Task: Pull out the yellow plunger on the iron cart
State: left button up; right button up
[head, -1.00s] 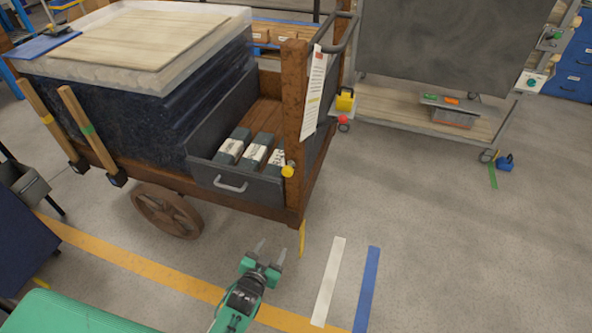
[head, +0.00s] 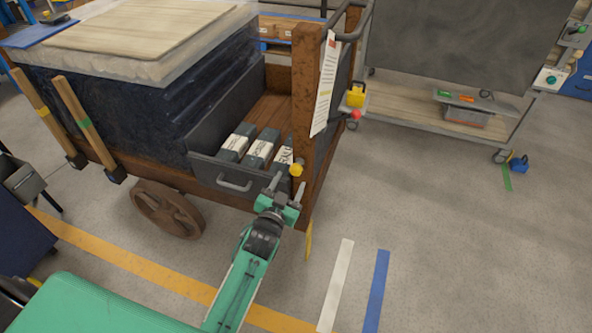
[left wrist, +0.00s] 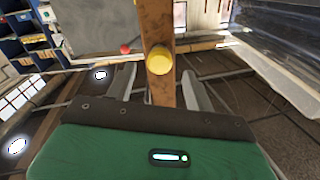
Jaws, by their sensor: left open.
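The yellow plunger (head: 296,170) is a small round knob on the rusty corner post of the iron cart (head: 303,110). In the left wrist view the plunger (left wrist: 159,61) shows face-on against the brown post, just beyond and between the fingertips. My left gripper (head: 286,186) is open, with its two fingers pointing up toward the plunger from just below it. In the left wrist view the fingers (left wrist: 157,75) stand apart on either side of the post, with nothing seen between them touching the knob. My right gripper is not in view.
A grey drawer (head: 236,182) with several labelled dark blocks sits beside the post. A yellow box with a red knob (head: 356,100) is on the cart's far side. A grey board trolley (head: 450,60) stands behind.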

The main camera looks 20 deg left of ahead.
aim_at(294, 173)
pick_arm(q)
jog(key=w, duration=0.5)
jog(key=shift+w+d, duration=0.1)
jog(key=shift+w, duration=0.55)
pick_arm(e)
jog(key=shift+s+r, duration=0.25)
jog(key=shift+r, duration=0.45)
pick_arm(q)
jog(key=shift+c, duration=0.3)
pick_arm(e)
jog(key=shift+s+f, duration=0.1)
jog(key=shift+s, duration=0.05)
